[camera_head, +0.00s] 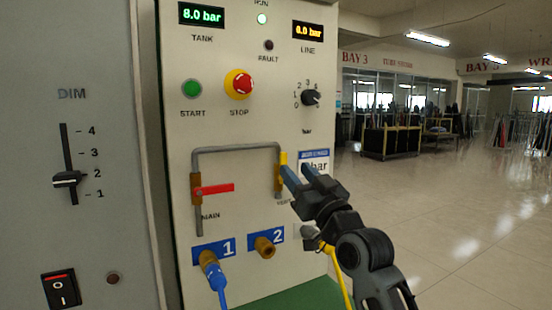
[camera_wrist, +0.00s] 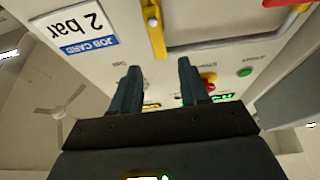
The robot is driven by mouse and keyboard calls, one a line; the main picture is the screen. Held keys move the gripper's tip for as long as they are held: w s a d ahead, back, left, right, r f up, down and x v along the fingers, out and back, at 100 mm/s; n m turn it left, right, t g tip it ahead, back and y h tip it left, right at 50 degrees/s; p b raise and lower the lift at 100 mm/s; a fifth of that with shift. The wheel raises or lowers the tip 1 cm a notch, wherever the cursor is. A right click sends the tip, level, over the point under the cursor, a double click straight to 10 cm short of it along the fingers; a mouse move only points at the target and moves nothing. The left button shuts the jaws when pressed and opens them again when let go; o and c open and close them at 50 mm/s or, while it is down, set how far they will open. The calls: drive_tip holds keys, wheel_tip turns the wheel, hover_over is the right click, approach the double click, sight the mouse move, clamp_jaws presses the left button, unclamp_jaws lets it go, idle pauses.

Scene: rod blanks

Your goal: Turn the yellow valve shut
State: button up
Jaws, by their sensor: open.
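The yellow valve handle (camera_head: 283,159) sits on the right leg of the grey pipe on the panel and stands upright, in line with the pipe. In the wrist view the yellow handle (camera_wrist: 157,38) lies just beyond the gap between my fingertips. My gripper (camera_head: 296,172) is open and empty, close to the right of the handle in the head view. In the wrist view my gripper (camera_wrist: 160,66) has both blue fingers apart, with nothing between them. Whether a finger touches the handle cannot be told. The lower part of the valve is partly hidden in the head view.
A red lever (camera_head: 216,189) lies across the left pipe leg, marked MAIN. A job card (camera_head: 315,163) reading "bar" is partly behind my gripper. Below are a blue hose (camera_head: 216,279) at port 1 and a brass port 2 (camera_head: 265,247). Open floor (camera_head: 470,220) lies right.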

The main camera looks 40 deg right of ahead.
sight(285, 158)
drive_tip(key=p+x, duration=0.2)
drive_tip(key=x, duration=0.5)
drive_tip(key=shift+w, duration=0.15)
drive_tip(key=shift+c, duration=0.4)
clamp_jaws()
